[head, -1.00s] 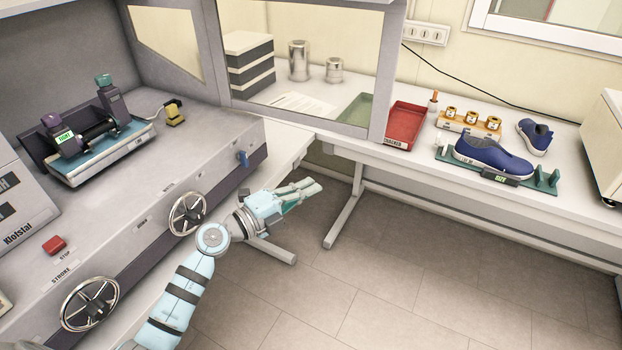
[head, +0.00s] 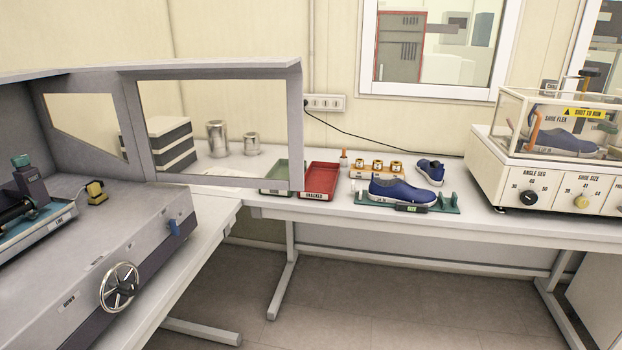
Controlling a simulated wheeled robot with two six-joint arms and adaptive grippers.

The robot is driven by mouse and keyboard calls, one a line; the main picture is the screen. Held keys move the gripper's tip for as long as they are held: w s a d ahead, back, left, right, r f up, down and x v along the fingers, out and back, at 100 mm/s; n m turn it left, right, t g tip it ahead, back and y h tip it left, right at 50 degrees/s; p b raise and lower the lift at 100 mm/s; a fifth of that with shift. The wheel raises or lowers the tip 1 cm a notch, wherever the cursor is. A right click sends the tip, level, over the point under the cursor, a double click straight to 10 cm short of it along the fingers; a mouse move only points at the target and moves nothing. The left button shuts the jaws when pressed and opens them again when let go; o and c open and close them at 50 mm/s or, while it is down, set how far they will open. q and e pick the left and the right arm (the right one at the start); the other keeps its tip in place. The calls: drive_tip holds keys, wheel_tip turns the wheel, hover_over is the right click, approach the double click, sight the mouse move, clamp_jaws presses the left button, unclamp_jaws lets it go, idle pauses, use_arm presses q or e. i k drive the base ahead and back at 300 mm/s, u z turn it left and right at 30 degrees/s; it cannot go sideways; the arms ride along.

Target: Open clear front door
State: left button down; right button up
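On the right bench, a cream SHOE FLEX machine (head: 548,183) has a clear box-shaped cover (head: 510,108) on top. Its clear front panel carries a yellow "SHUT TO RUN" label (head: 583,113) and looks shut. A blue shoe (head: 568,143) shows inside through the clear panel. At the left, a grey-framed clear panel (head: 296,125) stands out from the side of the grey machine (head: 60,255), reaching over the bench. Neither of my grippers is in view now.
A red tray (head: 319,194), a green tray (head: 268,187) and a blue shoe on a green stand (head: 448,205) sit on the back bench (head: 350,225). A handwheel (head: 119,287) projects from the grey machine. Floor (head: 350,310) between the benches is clear.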

sight(290, 69)
drive_tip(key=z, duration=1.1)
drive_tip(key=i, duration=1.45)
drive_tip(key=u, duration=0.75)
